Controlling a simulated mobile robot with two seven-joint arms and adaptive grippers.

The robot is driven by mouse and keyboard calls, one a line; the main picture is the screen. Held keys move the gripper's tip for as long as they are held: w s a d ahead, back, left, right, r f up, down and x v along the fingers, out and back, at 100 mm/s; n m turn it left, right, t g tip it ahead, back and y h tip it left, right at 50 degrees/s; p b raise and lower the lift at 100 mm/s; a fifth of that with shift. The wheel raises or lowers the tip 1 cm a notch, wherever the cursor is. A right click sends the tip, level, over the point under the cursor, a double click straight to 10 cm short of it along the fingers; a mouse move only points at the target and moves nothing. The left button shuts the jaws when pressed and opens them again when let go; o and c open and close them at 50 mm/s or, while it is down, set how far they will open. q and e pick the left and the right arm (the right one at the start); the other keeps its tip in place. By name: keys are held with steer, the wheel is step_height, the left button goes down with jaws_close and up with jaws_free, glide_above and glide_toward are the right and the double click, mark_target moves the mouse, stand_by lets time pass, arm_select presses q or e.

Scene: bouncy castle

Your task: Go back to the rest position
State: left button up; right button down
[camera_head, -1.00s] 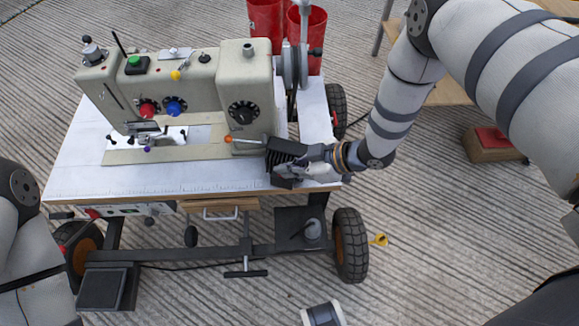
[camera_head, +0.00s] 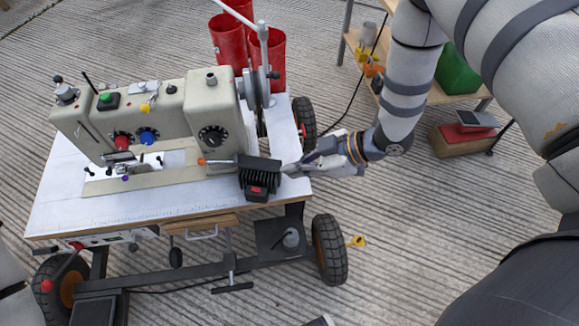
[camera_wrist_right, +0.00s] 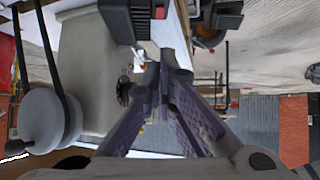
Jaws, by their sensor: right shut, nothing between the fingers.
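My right gripper (camera_head: 290,170) is shut and empty in the head view. It is just right of the sewing machine, near the table's right edge. A black ribbed box with a red switch (camera_head: 258,178) is at the tabletop's front right, just left of my fingertips. In the right wrist view my closed fingers (camera_wrist_right: 157,78) point toward the machine, and the black box (camera_wrist_right: 118,18) shows at the top, apart from them. Part of my left arm shows at the bottom left corner of the head view; its gripper is out of frame.
The cream sewing machine (camera_head: 165,125) stands on a white wheeled table (camera_head: 60,200), with a handwheel (camera_head: 255,85) on its right side. Red cylinders (camera_head: 266,55) stand behind. A wooden shelf (camera_head: 358,50) with a green container (camera_head: 457,75) is at the back right.

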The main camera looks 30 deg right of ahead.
arm_select(q)
steer(key=w+r+t+p, duration=0.1)
steer(key=w+r+p, duration=0.2)
steer(key=w+r, duration=0.1)
steer(key=shift+w+r+t+p, duration=0.2)
steer(key=shift+t+p, duration=0.15)
steer(key=shift+t, duration=0.05)
arm_select(e)
steer(key=s+d+m+g+h, duration=0.2)
steer(key=s+m+g+h, duration=0.2)
steer(key=s, duration=1.2)
steer(key=s+d+m+g+h, duration=0.2)
steer(key=s+m, duration=0.6)
steer(key=s, duration=0.9)
steer(key=g+h, duration=0.2)
steer(key=shift+h, duration=0.3)
steer(key=shift+d, duration=0.1)
